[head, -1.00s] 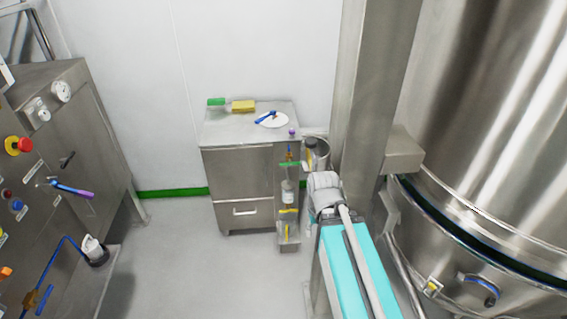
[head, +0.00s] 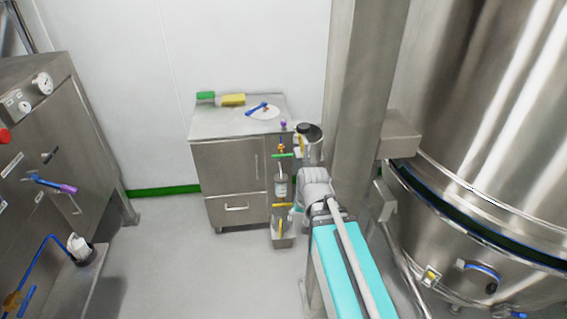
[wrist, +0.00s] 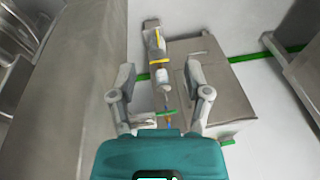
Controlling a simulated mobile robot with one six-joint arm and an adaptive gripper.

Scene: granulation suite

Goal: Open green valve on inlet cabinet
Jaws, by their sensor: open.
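The inlet cabinet (head: 226,165) is a low steel cabinet against the back wall. Along its right side runs a vertical line of fittings with a green valve handle (head: 283,155), lying roughly crosswise in the head view. In the wrist view the green handle (wrist: 166,113) shows low between my fingers, near the gripper body, partly hidden. My gripper (wrist: 160,75) is open and empty, its two fingers spread on either side of the line of fittings. I cannot tell how far the handle is from the fingers. In the head view my arm mostly hides the gripper.
Yellow handles (head: 282,205) sit lower on the same line. A steel pot (head: 309,150) and a steel column (head: 352,100) stand close on the right. Floor to the left is clear.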

